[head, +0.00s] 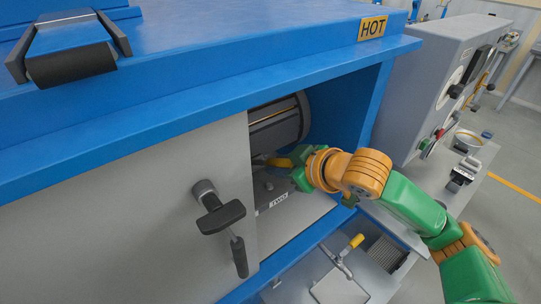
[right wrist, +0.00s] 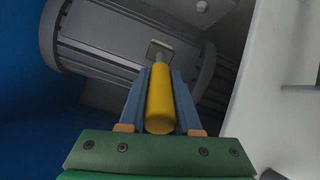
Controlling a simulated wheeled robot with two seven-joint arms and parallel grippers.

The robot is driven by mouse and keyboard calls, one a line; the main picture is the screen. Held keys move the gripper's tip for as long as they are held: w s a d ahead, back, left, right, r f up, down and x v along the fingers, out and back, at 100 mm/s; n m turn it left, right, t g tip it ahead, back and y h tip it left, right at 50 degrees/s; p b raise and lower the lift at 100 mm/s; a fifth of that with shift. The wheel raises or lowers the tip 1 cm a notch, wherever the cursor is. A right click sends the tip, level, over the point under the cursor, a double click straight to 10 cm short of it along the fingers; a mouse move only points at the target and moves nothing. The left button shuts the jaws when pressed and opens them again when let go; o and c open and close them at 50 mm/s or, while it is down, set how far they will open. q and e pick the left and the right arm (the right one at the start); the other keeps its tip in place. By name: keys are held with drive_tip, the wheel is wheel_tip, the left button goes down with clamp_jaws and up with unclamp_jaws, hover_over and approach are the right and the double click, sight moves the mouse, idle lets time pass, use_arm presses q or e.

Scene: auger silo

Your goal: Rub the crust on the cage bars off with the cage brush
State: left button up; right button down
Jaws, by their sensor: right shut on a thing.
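The grey cage (head: 278,122), a ribbed drum with lengthwise bars, lies inside the opening of the blue housing. It also fills the upper part of the right wrist view (right wrist: 105,50). My right gripper (head: 285,168) is inside the opening, just below the cage, shut on the yellow handle of the cage brush (head: 277,162). In the right wrist view the handle (right wrist: 160,100) lies between the fingers, and the small brush head (right wrist: 161,48) points at the cage. I cannot tell whether it touches the bars. Crust is not clear to see. My left gripper is not in view.
The grey door panel (head: 130,225) with a black handle (head: 220,212) covers the opening's left side. The blue housing (head: 210,75) overhangs above, marked HOT. A yellow-handled tool (head: 350,245) lies below in front. A grey control box (head: 440,75) stands at the right.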

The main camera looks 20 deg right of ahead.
drive_tip(key=shift+s+d, duration=0.25)
drive_tip(key=shift+s, duration=0.6)
drive_tip(key=s, duration=0.1)
drive_tip(key=s+d, duration=0.1)
drive_tip(key=s, duration=0.1)
drive_tip(key=shift+w, duration=0.2)
